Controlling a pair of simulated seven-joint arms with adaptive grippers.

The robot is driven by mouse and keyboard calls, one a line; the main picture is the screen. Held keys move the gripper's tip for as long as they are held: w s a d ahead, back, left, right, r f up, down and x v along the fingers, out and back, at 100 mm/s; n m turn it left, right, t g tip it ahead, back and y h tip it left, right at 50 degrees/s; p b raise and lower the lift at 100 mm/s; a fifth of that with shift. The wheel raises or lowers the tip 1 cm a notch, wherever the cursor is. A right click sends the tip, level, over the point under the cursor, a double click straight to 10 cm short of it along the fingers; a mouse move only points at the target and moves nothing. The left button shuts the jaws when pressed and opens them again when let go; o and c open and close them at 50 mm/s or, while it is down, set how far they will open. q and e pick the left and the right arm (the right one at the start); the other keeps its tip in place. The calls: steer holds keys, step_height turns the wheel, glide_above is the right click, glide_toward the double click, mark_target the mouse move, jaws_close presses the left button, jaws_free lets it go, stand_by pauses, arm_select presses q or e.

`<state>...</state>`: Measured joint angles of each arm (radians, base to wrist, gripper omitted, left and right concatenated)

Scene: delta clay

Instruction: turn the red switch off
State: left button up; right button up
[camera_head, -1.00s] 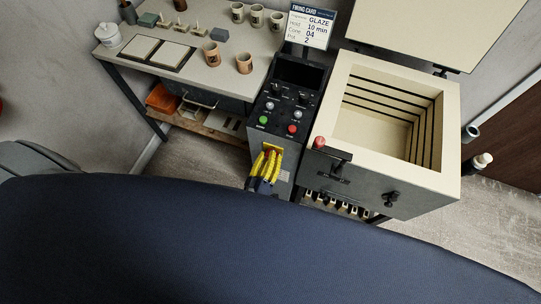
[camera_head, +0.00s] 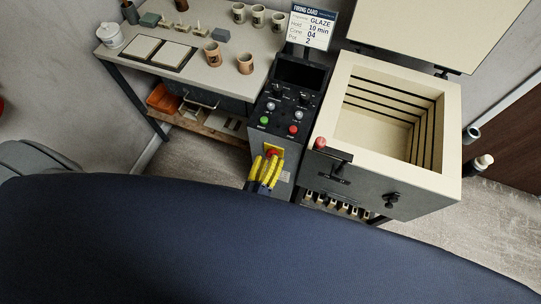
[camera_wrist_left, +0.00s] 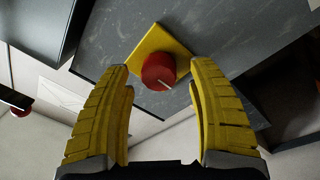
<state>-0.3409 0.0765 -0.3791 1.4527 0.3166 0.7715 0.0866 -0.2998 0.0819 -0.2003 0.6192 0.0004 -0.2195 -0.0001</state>
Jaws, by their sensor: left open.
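The red switch (camera_head: 272,153) is a round red knob on a yellow plate on the front of the black and grey control box. In the left wrist view the red switch (camera_wrist_left: 158,71) sits ahead of and between the fingertips, with a pale line on its face and the yellow plate (camera_wrist_left: 150,42) behind it. My left gripper (camera_head: 268,163) has yellow ridged fingers and is just below the switch. In the left wrist view my left gripper (camera_wrist_left: 160,78) is open, with space on both sides of the knob. My right gripper is not in view.
The control box (camera_head: 284,105) carries a green button (camera_head: 264,120), a red button (camera_head: 292,129) and small knobs above the switch. An open kiln (camera_head: 385,130) with a red-tipped handle (camera_head: 320,143) stands close on the right. A table (camera_head: 200,75) with cups is at left.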

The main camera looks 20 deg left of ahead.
arm_select(q)
steer(key=s+f, duration=0.1)
steer(key=s, duration=0.9)
steer(key=shift+s+a, duration=0.15)
steer(key=shift+a, duration=0.2)
steer(key=s+d+f+m+g+h, duration=0.1)
steer(key=s+f+m+g, duration=0.35)
steer(key=f, duration=0.65)
steer(key=s+f+m+g+h, duration=0.1)
steer(key=s+f+m+g, duration=0.35)
steer(key=f, duration=0.65)
steer(key=s+a+f+m+g+y, duration=0.1)
steer(key=s+a+f+g, duration=0.3)
steer(key=s+f, duration=0.5)
steer(key=s+a+f+m+g+y, duration=0.2)
steer(key=s+a+f+g, duration=0.2)
steer(key=s+a+f, duration=0.5)
steer(key=shift+s+a+g, duration=0.15)
steer(key=shift+s+g, duration=0.15)
steer(key=shift+g, duration=0.1)
